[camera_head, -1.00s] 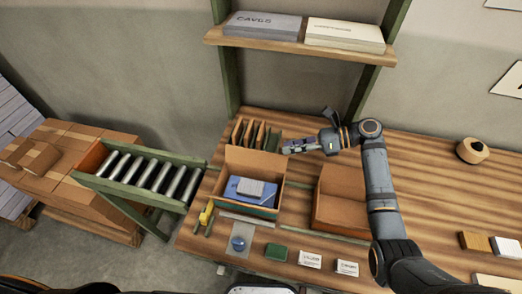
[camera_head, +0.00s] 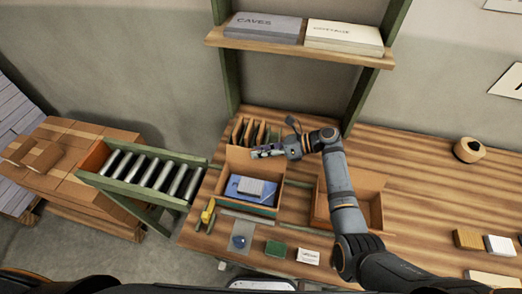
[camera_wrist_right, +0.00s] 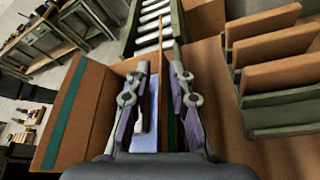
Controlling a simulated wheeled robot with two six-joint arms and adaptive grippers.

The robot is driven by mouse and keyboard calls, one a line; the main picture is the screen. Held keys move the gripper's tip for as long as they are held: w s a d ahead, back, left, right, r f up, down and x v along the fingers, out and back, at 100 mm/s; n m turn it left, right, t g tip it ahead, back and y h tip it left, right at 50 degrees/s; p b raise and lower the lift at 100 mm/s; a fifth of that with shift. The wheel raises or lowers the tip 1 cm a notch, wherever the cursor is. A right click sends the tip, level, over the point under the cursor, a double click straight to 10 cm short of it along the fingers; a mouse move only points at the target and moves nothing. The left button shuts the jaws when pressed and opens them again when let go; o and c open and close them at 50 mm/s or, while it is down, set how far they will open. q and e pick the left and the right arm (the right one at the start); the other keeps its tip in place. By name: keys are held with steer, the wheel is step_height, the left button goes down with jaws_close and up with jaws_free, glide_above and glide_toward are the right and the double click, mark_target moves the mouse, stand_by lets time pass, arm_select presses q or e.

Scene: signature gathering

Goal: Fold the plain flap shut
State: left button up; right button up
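An open cardboard box (camera_head: 279,193) stands on the table with a blue item and a grey block (camera_head: 249,187) inside. Its plain back flap (camera_head: 237,158) stands up, partly behind my right gripper. A front panel with a green band (camera_head: 247,209) faces me; it also shows at the left in the right wrist view (camera_wrist_right: 76,115). My right gripper (camera_head: 254,153) is over the box's back side, level with the upper part of the plain flap. In the right wrist view, its two fingers (camera_wrist_right: 159,62) are apart above the box; contact with the flap cannot be told. My left gripper is out of view.
A divided rack (camera_head: 250,131) stands close behind the box. A second open box (camera_head: 371,196) is to the right, partly behind my right arm. A roller conveyor (camera_head: 150,175) is at the left. A blue stamp (camera_head: 239,242), green pad (camera_head: 276,249) and card (camera_head: 308,256) lie in front.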

mark_target(258, 160)
jaws_close()
steer(key=shift+s+r+p, duration=0.1)
steer(key=shift+r+p, duration=0.15)
steer(key=shift+p, duration=0.25)
steer(key=s+n+p, duration=0.1)
steer(key=p, duration=0.1)
steer(key=n+t+p, duration=0.1)
steer(key=p, duration=0.2)
steer(key=shift+s+a+r+t+h, duration=0.15)
steer(key=shift+s+r+t+h, duration=0.15)
steer(key=shift+s, duration=0.05)
steer(key=shift+s+a+f+n+t+p, duration=0.1)
steer(key=shift+s+n+t+p, duration=0.3)
steer(key=shift+n, duration=0.2)
steer(key=shift+s+a+f+n+t, duration=0.15)
steer(key=shift+s+n+t, duration=0.35)
steer(key=shift+n, duration=0.3)
